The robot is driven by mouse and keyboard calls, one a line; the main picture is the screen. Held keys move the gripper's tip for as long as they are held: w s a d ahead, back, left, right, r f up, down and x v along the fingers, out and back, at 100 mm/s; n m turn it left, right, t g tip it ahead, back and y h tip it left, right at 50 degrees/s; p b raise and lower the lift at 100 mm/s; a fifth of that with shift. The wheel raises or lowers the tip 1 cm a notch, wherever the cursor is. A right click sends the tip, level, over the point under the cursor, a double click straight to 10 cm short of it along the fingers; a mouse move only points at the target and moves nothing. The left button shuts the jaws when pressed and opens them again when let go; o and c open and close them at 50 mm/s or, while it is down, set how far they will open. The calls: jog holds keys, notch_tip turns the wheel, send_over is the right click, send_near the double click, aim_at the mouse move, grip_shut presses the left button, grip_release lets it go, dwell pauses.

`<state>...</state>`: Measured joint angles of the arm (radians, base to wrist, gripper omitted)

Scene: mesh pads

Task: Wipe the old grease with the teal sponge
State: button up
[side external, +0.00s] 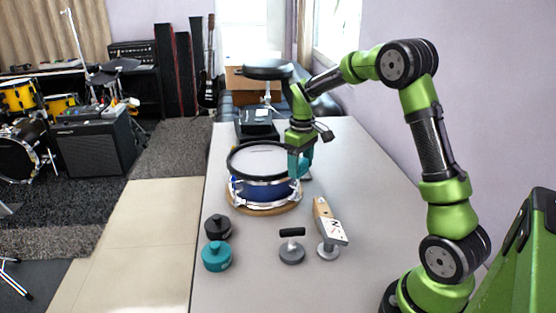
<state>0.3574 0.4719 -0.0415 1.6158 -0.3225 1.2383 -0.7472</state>
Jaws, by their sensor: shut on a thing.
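My gripper (299,148) points down beside the right rim of a blue snare drum (262,190). It is shut on a teal piece (301,165), which looks like the teal sponge. The teal piece is at the drum's right edge in the picture; I cannot tell whether it touches the drum. The fingertips are partly hidden by the teal piece. I cannot make out any grease in this view.
The grey table (240,285) also holds a black lidded pot (218,228), a teal lidded pot (216,257), a grey round tool with a black handle (291,251) and a wooden-handled tool (329,225). A black case (257,126) stands behind the drum. The front table area is clear.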

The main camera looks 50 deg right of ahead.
jog(key=a+r, duration=0.3)
jog(key=r, duration=0.5)
jog(key=shift+a, duration=0.25)
dwell(0.4)
jog(key=shift+r, duration=0.1)
